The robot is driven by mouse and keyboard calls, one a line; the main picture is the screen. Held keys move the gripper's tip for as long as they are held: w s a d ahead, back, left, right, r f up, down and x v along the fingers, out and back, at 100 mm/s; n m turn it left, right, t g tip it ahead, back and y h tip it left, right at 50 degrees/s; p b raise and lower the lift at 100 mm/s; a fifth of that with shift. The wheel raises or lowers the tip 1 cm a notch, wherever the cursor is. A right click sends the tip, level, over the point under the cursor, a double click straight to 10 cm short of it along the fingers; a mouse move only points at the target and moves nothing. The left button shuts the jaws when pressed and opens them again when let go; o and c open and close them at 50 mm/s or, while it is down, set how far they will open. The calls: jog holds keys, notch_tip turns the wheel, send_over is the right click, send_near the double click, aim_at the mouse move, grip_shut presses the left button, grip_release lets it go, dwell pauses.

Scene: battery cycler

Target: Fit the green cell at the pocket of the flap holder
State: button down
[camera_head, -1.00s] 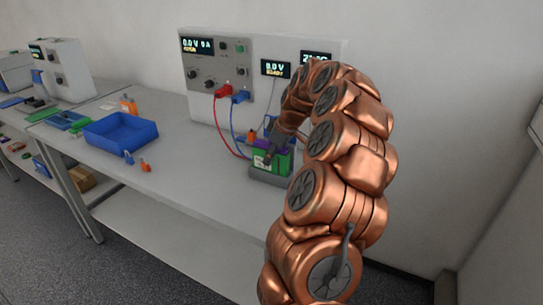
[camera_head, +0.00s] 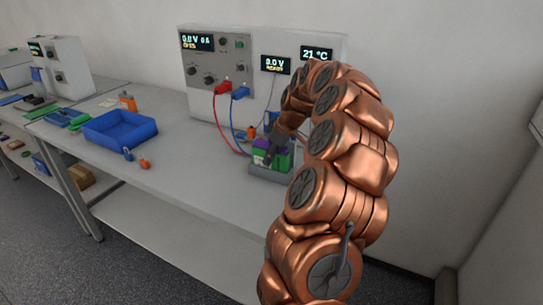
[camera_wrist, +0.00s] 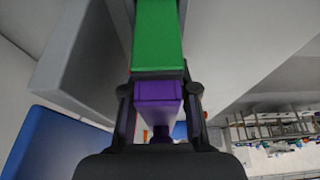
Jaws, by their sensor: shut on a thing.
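The green cell (camera_head: 271,161) is at the small grey holder (camera_head: 268,173) on the bench, in front of the cycler in the head view. Purple shows beside the green at its upper left. In the wrist view the green cell (camera_wrist: 158,35) lies beyond the fingertips, and a purple block (camera_wrist: 158,92) shows between the fingers of my gripper (camera_wrist: 160,95). My arm and gripper hide part of the holder, so I cannot tell how deep the cell sits or how the flap stands.
The cycler (camera_head: 205,75) stands behind, with a red lead (camera_head: 221,110) and a blue lead (camera_head: 237,118) hanging near the holder's left. A blue tray (camera_head: 120,128) and small orange pieces (camera_head: 144,163) lie to the left.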

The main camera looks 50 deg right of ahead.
jog(key=shift+f, duration=0.3)
dwell(0.5)
jog(key=c, duration=0.8)
grip_release()
jog(key=v, duration=1.2)
